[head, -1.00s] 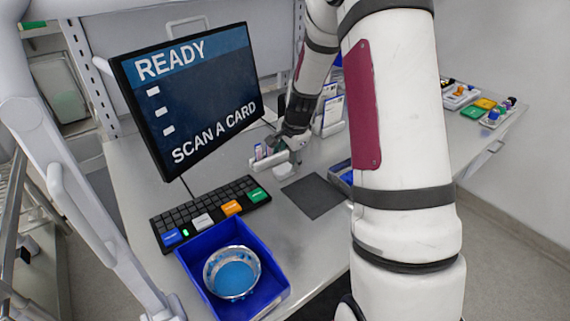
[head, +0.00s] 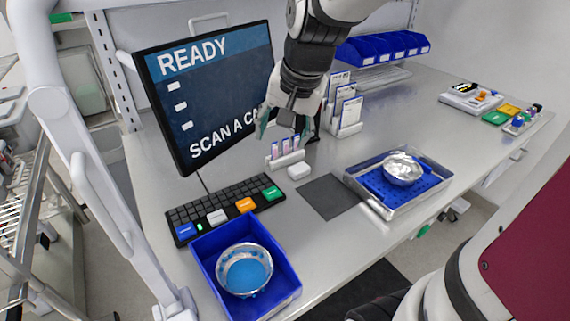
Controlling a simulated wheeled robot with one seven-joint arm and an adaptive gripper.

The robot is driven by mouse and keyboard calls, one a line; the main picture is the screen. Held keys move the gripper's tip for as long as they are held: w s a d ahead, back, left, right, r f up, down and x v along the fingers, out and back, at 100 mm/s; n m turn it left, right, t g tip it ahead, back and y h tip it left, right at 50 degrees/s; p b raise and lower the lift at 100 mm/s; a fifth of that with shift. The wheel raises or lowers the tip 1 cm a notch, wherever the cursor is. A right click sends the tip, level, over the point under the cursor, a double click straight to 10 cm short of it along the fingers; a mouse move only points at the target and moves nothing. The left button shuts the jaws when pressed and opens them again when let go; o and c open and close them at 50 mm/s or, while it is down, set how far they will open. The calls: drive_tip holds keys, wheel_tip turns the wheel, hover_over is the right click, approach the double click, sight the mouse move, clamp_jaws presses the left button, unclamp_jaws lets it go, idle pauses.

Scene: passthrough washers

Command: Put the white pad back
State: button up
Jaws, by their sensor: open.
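A small white rounded block (head: 299,171), which looks like the white pad, lies flat on the grey worktop. It is beside the front right end of a small white rack (head: 286,160) of tubes and left of a dark grey mat (head: 328,196). My gripper (head: 284,124) is open and empty, pointing down above the tube rack, clear of the block. Another white piece (head: 217,217) sits on the front edge of the black keyboard (head: 225,205), between a blue and an orange one.
A blue bin (head: 286,269) with a metal bowl stands in front of the keyboard. A metal tray (head: 391,207) with a foil dish is at right. The monitor (head: 205,90) and a white card holder (head: 345,128) flank my gripper.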

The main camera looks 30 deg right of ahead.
drive_tip(key=s+a+r+n, duration=0.1)
drive_tip(key=s+a+n, duration=0.2)
drive_tip(key=s, duration=0.5)
drive_tip(key=s+a+r+n, duration=0.2)
drive_tip(key=s+a+n, duration=0.2)
drive_tip(key=s, duration=0.4)
drive_tip(key=shift+r+n+t, duration=0.15)
drive_tip(key=shift+n+t, duration=0.25)
drive_tip(key=shift+n, duration=0.5)
